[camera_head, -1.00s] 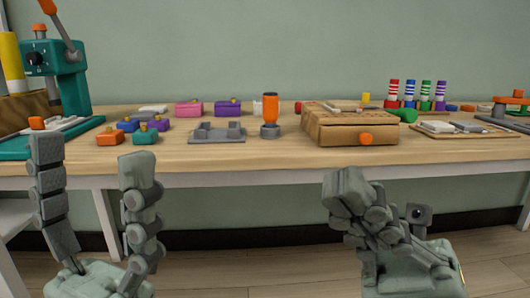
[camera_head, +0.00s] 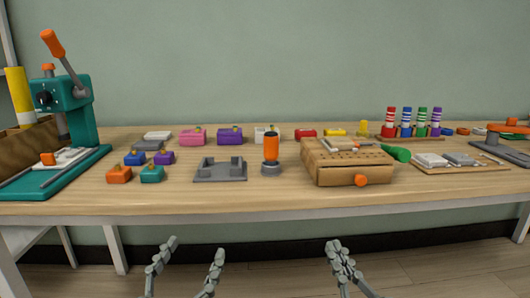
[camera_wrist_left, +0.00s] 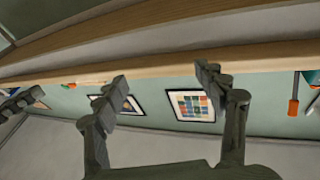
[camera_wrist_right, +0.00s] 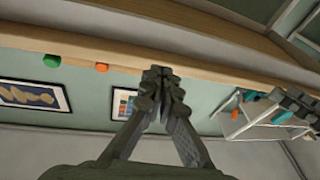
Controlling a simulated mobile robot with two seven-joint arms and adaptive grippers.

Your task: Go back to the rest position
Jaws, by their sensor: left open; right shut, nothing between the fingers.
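My left gripper (camera_head: 189,262) is open and empty, low in front of the workbench (camera_head: 240,209) in the head view. Its two spread fingers (camera_wrist_left: 160,95) also show in the left wrist view, with nothing between them. My right gripper (camera_head: 336,252) is shut and empty, to the right of the left one and also below the bench top's front edge. In the right wrist view its fingers (camera_wrist_right: 159,85) meet with nothing held. Both grippers are clear of the objects on the bench.
A teal press (camera_head: 80,105) stands at the bench's left end. A wooden box (camera_head: 345,175) with an orange knob, an orange-handled tool (camera_head: 271,148), a grey holder (camera_head: 220,170) and several small coloured blocks sit on top. Floor shows below the bench, around the grippers.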

